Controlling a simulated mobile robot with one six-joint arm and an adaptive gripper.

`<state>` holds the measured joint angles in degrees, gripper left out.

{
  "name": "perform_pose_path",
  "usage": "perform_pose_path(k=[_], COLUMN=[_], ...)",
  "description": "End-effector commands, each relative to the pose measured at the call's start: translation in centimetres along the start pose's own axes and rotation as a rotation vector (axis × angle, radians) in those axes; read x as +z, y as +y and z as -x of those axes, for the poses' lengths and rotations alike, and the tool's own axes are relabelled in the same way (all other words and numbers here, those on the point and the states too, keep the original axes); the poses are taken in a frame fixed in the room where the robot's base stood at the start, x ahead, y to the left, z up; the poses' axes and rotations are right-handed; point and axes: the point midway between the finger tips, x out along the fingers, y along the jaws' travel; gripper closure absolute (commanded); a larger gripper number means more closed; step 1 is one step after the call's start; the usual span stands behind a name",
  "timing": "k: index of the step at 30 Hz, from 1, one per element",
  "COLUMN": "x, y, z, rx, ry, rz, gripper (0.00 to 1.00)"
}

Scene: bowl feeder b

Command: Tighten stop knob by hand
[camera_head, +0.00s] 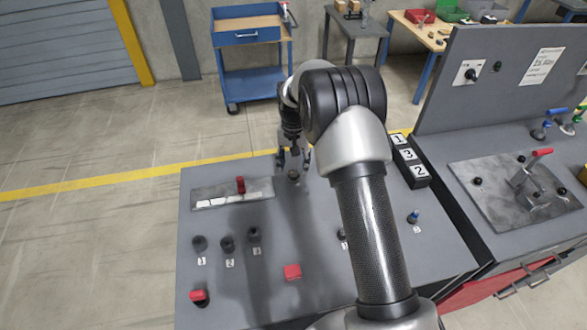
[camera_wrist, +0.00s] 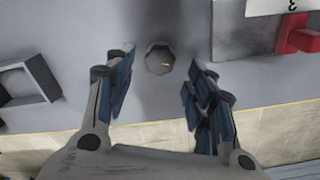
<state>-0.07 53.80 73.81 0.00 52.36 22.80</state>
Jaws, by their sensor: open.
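A small dark round knob (camera_head: 293,175) stands on the grey bench top near its far edge; I take it to be the stop knob. In the wrist view the knob (camera_wrist: 160,58) shows a faceted grey face from above. My gripper (camera_head: 293,160) is open and points down over the knob. In the wrist view its two blue-padded fingers (camera_wrist: 160,75) stand left and right, with the knob between and slightly beyond the tips. A gap shows on both sides, so neither finger seems to touch it. Height above the knob is hard to tell.
A metal plate with a red slider handle (camera_head: 240,184) lies left of the knob. A numbered block rack (camera_head: 410,160) stands right. My arm hides part of the bench.

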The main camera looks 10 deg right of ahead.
Motion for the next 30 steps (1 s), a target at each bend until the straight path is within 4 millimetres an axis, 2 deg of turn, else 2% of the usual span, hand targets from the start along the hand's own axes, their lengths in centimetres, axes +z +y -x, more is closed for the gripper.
perform_pose_path(k=[1,6,12,18,30], x=[-0.1,-0.1,-0.1,0.0,0.0], y=[0.0,0.0,0.0,0.0,0.0], z=[1.4,5.0,7.9,8.8,8.8], rx=[-0.002,-0.002,-0.001,0.0,0.0], ry=[0.004,0.004,0.002,0.0,0.0], rz=[0.0,0.0,0.0,0.0,0.0], gripper=[0.5,0.5,0.5,0.5,0.5])
